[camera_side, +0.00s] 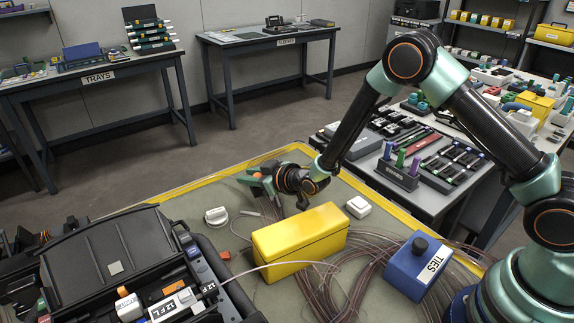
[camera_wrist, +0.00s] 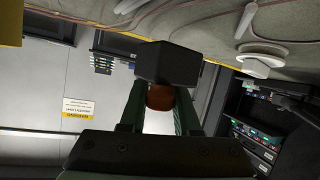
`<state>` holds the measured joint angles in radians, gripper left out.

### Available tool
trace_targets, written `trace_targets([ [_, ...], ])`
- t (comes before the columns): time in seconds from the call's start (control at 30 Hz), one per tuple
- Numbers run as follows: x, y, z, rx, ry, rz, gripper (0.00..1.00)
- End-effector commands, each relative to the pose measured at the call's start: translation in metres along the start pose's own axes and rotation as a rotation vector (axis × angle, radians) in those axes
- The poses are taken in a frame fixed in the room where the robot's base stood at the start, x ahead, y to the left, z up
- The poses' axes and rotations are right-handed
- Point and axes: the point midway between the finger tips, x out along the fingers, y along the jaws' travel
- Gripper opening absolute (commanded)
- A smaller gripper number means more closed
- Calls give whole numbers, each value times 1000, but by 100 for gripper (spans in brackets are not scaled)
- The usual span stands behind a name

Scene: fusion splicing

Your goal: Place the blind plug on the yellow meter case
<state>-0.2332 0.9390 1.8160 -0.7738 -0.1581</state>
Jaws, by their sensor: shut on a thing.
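The yellow meter case (camera_side: 300,238) stands on the mat in the side view, with its lid down and its top bare. A yellow edge at the upper left of the wrist view (camera_wrist: 9,24) looks like part of it. My gripper (camera_side: 256,178) is beyond the case and to its left, just above the mat's far part. In the wrist view my gripper (camera_wrist: 160,108) is shut on the blind plug (camera_wrist: 168,64), a dark block-shaped head with an orange-brown stem between the green fingers.
A white round fitting (camera_side: 216,215) lies left of the case, and a small white box (camera_side: 358,207) lies to its right. A blue TIES box (camera_side: 416,268) stands front right. Loose fibres cross the mat. A black splicer case (camera_side: 110,250) fills the left.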

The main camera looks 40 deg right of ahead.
Motion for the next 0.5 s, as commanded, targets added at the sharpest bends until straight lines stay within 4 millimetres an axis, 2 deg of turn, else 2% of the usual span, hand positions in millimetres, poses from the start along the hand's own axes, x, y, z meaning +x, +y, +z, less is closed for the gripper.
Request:
trace_targets([
  [0.03, 3, -2, 9, 0, -4, -1, 0],
  [0.2, 11, -4, 26, 0, -2, 0, 0],
  [0.5, 12, -5, 28, 0, 1, 0, 0],
])
